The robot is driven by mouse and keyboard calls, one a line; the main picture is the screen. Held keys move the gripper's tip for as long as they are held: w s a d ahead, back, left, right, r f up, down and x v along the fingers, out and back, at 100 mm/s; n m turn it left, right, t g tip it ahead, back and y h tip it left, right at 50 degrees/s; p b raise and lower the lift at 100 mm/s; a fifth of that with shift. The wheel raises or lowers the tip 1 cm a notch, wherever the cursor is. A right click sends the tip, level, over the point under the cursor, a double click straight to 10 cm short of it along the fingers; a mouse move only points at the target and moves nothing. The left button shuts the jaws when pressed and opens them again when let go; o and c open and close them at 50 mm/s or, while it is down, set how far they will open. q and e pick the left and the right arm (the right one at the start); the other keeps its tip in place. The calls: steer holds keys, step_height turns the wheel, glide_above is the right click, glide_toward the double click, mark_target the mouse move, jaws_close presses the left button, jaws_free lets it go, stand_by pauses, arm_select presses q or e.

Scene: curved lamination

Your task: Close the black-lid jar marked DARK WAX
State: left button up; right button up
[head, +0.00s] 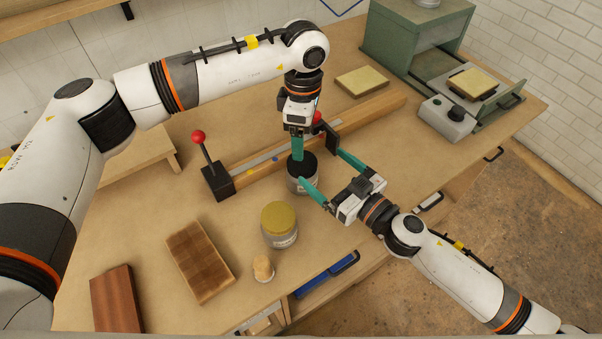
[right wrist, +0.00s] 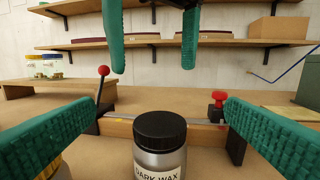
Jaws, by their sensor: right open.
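The black-lid jar (head: 303,184) marked DARK WAX stands upright on the bench. Its black lid (right wrist: 160,126) sits on top in the right wrist view; I cannot tell how tightly. My left gripper (head: 297,157) points down over the lid. In the right wrist view its two teal fingers (right wrist: 153,66) are spread apart and empty above the lid. My right gripper (head: 320,166) is open and level, coming from the right. Its fingers spread wide to either side of the jar, and I see no contact.
A yellow-lid jar (head: 280,238) and a small wooden knob (head: 263,268) stand in front. A wooden rail clamp with a red-knobbed lever (head: 199,138) lies behind the jar. Wood blocks (head: 199,260) are front left. A green press (head: 415,45) stands back right.

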mark_target(304, 173)
steer(key=f, duration=0.8)
steer(key=shift+w+a, duration=0.15)
steer(key=shift+a, duration=0.05)
steer(key=x, duration=0.7)
steer(key=shift+w+r, duration=0.1)
steer(key=c, duration=1.8)
steer(key=shift+c, duration=0.9)
arm_select(q)
steer(key=n, duration=0.4)
steer(key=shift+n, duration=0.3)
steer(key=n, duration=0.8)
steer(key=shift+n, duration=0.3)
steer(key=n, duration=0.4)
steer(key=shift+n, duration=0.4)
